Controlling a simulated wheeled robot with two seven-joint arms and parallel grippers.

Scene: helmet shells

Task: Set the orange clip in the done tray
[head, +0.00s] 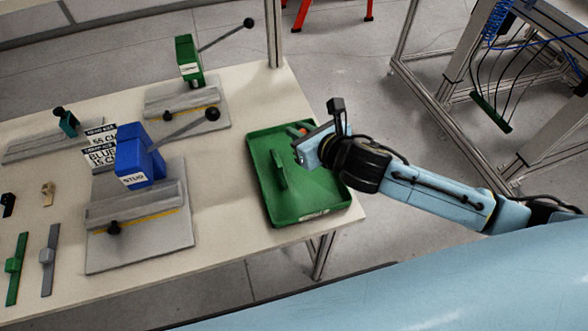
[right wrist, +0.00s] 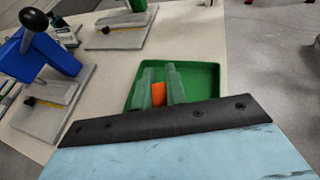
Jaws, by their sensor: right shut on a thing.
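The green tray (head: 325,200) lies at the right end of the table. My right gripper (head: 299,140) is over the tray, with its fingers reaching toward the tray's inside. The orange clip (head: 301,127) shows as a small patch beside the gripper, mostly hidden by it. In the right wrist view the orange clip (right wrist: 158,94) sits between the two fingers, which are shut on it, with the green tray (right wrist: 208,78) behind. I cannot tell whether the clip touches the tray floor. My left gripper is not in view.
A green piece (head: 279,170) is in the tray. A blue clamp labelled STUD (head: 137,165) on a grey plate stands left of the tray. A green clamp (head: 188,60) stands behind. Green and grey strips (head: 48,262) lie at the far left.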

